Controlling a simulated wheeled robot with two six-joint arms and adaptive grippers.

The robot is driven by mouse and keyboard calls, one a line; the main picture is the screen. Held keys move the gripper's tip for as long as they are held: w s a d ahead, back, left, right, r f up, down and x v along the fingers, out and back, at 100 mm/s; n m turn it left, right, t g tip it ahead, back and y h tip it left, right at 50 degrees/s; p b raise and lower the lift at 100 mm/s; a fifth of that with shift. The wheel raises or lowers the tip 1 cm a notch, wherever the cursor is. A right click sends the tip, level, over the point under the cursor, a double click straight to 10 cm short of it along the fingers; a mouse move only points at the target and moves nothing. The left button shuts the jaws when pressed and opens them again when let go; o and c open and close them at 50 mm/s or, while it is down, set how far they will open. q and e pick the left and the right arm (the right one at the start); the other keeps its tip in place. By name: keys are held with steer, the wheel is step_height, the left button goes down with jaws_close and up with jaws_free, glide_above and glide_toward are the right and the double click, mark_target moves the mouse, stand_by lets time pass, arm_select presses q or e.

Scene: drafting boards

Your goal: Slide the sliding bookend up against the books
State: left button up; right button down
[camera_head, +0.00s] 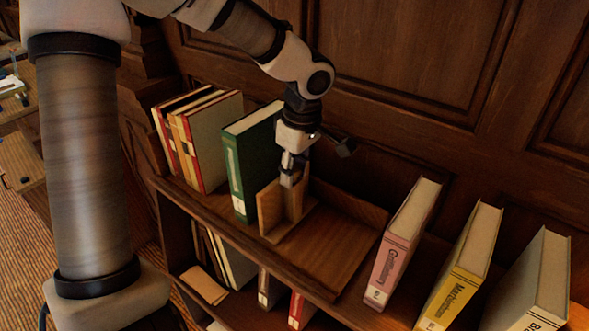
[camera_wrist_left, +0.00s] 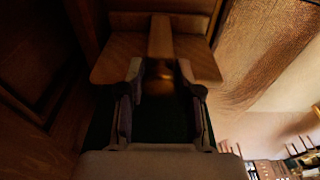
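The sliding bookend (camera_head: 268,211) is wooden, with an upright plate and a rib behind it, and stands on the top shelf. A green book (camera_head: 238,165) stands just left of it, close to the plate; I cannot tell whether they touch. Several red, yellow and cream books (camera_head: 190,140) stand further left, apart from the green one. My left gripper (camera_head: 290,178) comes down from above, with its fingers on either side of the bookend's rib. My right gripper is not in view.
The shelf (camera_head: 335,255) is bare right of the bookend. Further right stand a pink book (camera_head: 400,245), a yellow book (camera_head: 462,270) and a pale book (camera_head: 535,285). A panelled wood wall (camera_head: 420,60) rises behind.

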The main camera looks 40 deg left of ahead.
mark_target(271, 159)
arm_select(q)
jaws_close()
steer(key=shift+a, duration=0.15)
steer(key=shift+s+a+b, duration=0.15)
steer(key=shift+a+b, duration=0.4)
steer(key=shift+a, duration=0.85)
steer(key=shift+s+a+b, duration=0.15)
steer(key=shift+a+b, duration=0.35)
steer(key=shift+a, duration=0.9)
